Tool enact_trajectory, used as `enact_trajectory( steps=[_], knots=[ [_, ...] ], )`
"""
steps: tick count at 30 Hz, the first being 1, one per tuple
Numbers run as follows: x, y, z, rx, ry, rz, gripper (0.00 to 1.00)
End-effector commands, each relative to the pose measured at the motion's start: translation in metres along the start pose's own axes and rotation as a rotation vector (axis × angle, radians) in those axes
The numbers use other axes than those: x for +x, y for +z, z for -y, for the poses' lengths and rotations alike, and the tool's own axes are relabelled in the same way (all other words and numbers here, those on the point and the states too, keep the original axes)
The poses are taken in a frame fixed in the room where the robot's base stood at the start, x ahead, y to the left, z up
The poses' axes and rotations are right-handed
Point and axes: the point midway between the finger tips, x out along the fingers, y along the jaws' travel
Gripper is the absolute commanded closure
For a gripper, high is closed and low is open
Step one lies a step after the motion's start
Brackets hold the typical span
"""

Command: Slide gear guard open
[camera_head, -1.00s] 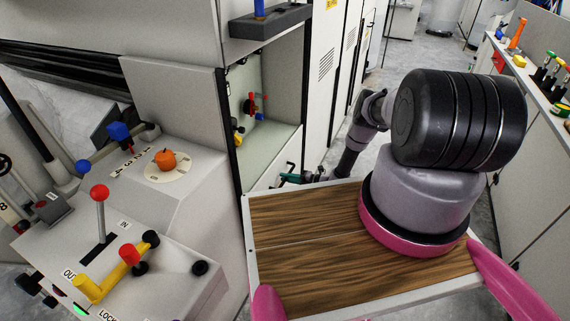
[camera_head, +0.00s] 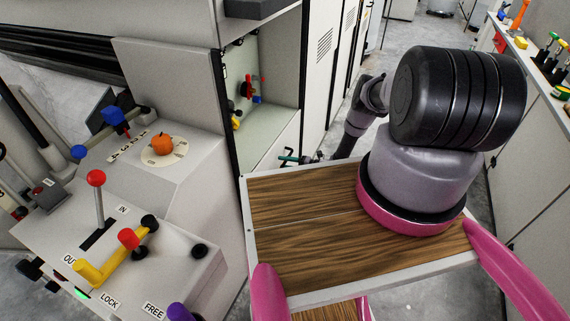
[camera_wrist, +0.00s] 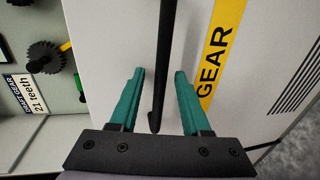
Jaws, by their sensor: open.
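In the wrist view, a pale panel with a yellow strip reading "GEAR" (camera_wrist: 220,50) fills the middle; I take it as the gear guard. A black bar handle (camera_wrist: 163,60) runs down this panel. My gripper (camera_wrist: 158,72) is open, with one teal finger on each side of the handle's lower end. I cannot tell whether either finger touches it. In the head view, my gripper (camera_head: 290,158) is small, beside the cabinet's lower front. The guard's label and handle are not clear there.
Left of the panel, an open recess (camera_head: 265,100) holds a dark gear (camera_wrist: 46,56) and a "21 teeth" label (camera_wrist: 27,94). A control console (camera_head: 150,245) with a red-knobbed lever (camera_head: 96,178) and yellow handle (camera_head: 105,266) stands at left. Grey floor (camera_head: 400,50) shows behind my arm.

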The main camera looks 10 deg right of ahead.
Motion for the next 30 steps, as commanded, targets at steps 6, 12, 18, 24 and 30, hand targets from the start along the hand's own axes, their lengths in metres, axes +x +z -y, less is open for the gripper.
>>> enact_trajectory(
  steps=[6,12,18,24,30],
  knots=[
    [-0.034,0.002,0.000,0.003,-0.001,0.005,0.53],
    [-0.075,0.002,0.000,0.002,-0.001,0.004,0.53],
    [-0.100,0.000,0.001,0.002,-0.001,0.002,0.53],
    [-0.106,0.000,0.001,0.000,-0.001,0.000,0.53],
    [-0.106,0.000,0.001,0.000,-0.001,0.000,0.53]
  ],
)
